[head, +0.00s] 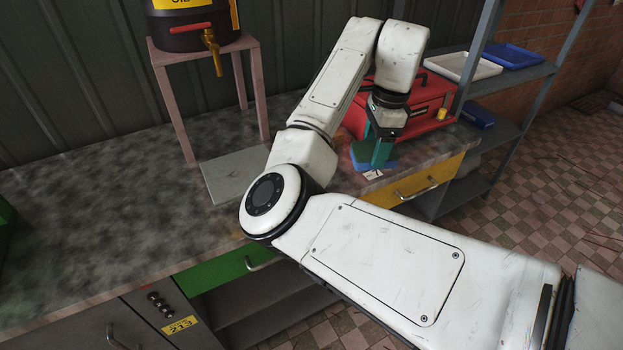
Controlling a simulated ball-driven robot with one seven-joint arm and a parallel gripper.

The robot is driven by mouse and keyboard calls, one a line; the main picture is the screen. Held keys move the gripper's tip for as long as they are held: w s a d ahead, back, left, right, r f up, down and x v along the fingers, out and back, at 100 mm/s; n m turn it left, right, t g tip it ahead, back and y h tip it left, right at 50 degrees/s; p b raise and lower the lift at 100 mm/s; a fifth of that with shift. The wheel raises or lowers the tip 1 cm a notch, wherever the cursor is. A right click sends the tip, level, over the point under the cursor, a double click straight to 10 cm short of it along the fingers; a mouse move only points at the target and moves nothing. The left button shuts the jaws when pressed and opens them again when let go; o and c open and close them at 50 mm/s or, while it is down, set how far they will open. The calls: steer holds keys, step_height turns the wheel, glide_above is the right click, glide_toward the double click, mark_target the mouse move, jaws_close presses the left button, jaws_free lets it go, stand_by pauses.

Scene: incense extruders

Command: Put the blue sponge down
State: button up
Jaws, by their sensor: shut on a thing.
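The blue sponge (360,155) is at the lower end of my gripper (381,158), over the worktop near its right front edge. Its blue shows on both sides of a green finger, which hides the middle of it. My gripper points down and is shut on the sponge. The sponge is low, at or just above the worktop; I cannot tell whether it touches.
A red toolbox (426,108) stands close behind the gripper. A small white tag (373,174) lies in front of the sponge. A grey plate (235,174) lies under a pink stand (170,105) holding a drum. The worktop (100,210) at left is clear.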

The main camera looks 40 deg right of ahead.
steer(key=w+a+f, duration=0.1)
steer(key=w+f, duration=0.2)
steer(key=w, duration=0.1)
steer(key=w+a+f+b, duration=0.1)
steer(key=w+f, duration=0.2)
steer(key=w, duration=0.1)
steer(key=w+a+f, duration=0.2)
steer(key=w+f, duration=0.1)
steer(key=w, duration=0.1)
steer(key=shift+w, duration=0.1)
steer(key=shift+w+f, duration=0.15)
steer(key=shift+f, duration=1.7)
steer(key=shift+f, duration=0.1)
steer(key=o, duration=1)
steer(key=shift+w, duration=0.1)
step_height(320, 180, up, 12)
steer(key=shift+s+d+b, duration=0.25)
steer(key=shift+s+b, duration=0.05)
steer(key=shift+s, duration=0.15)
